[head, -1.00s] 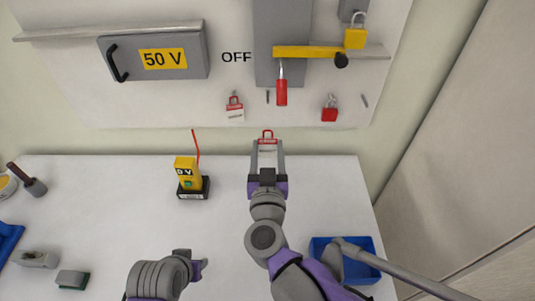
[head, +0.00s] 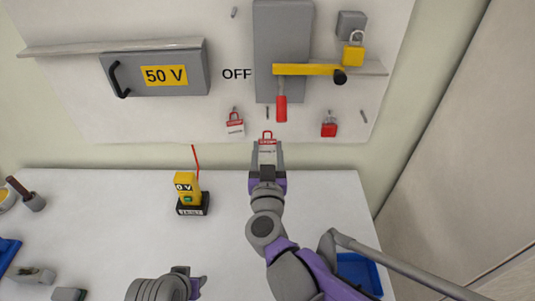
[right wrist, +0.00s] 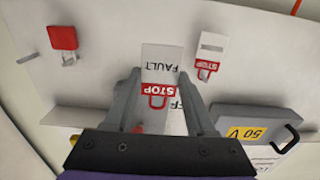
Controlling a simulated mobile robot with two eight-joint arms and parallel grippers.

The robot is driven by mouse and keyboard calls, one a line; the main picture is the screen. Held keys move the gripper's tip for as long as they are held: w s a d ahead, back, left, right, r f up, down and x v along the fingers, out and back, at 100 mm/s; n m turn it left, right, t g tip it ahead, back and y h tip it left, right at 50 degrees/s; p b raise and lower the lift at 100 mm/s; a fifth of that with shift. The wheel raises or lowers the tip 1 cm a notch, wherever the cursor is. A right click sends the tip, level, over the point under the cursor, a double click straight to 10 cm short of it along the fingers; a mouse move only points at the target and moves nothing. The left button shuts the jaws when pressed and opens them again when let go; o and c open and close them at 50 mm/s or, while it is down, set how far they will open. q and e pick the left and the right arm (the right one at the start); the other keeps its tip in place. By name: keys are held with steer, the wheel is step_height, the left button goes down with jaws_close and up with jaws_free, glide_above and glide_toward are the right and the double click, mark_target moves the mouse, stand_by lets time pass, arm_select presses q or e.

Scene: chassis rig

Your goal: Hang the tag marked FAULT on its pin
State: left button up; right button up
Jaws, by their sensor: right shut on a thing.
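The FAULT tag (head: 268,152), white with a red STOP band and red loop, is held in my right gripper (head: 267,163), just below the bare pin (head: 267,112). In the right wrist view the FAULT tag (right wrist: 162,60) shows upside down between the two fingers of my right gripper (right wrist: 160,82). The tag is apart from the pin and overlaps the board's lower edge in the head view. My left gripper (head: 197,286) is low in the head view, partly hidden by its own wrist; its jaws are unclear.
Another STOP tag (head: 235,125) hangs left of the bare pin, a red padlock (head: 329,129) hangs right. The red handle (head: 281,108) comes down close beside the pin. Another bare pin (head: 364,116) is farther right. A yellow meter (head: 187,188) stands on the table.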

mark_target(268, 145)
arm_select(q)
steer(key=shift+w+r+p, duration=0.1)
steer(key=shift+r+p, duration=0.25)
steer(key=shift+r, duration=0.05)
steer(key=shift+w+r+p, duration=0.1)
steer(key=shift+r+p, duration=0.2)
steer(key=shift+r, duration=0.1)
arm_select(e)
steer(key=shift+w, duration=4.2)
arm_select(q)
steer(key=shift+w+r+p, duration=0.2)
steer(key=shift+r+p, duration=0.3)
steer(key=shift+r, duration=0.1)
steer(key=shift+s+f+b, duration=0.15)
steer(key=shift+f+b, duration=0.15)
steer(key=shift+f, duration=0.05)
arm_select(e)
steer(key=shift+s+r, duration=0.15)
steer(key=shift+s, duration=1.05)
steer(key=shift+s+r, duration=0.1)
steer(key=shift+s, duration=1.05)
arm_select(q)
steer(key=shift+s+f+b, duration=0.1)
steer(key=shift+f+b, duration=0.2)
steer(key=shift+f, duration=0.05)
arm_select(e)
steer(key=shift+s, duration=2.05)
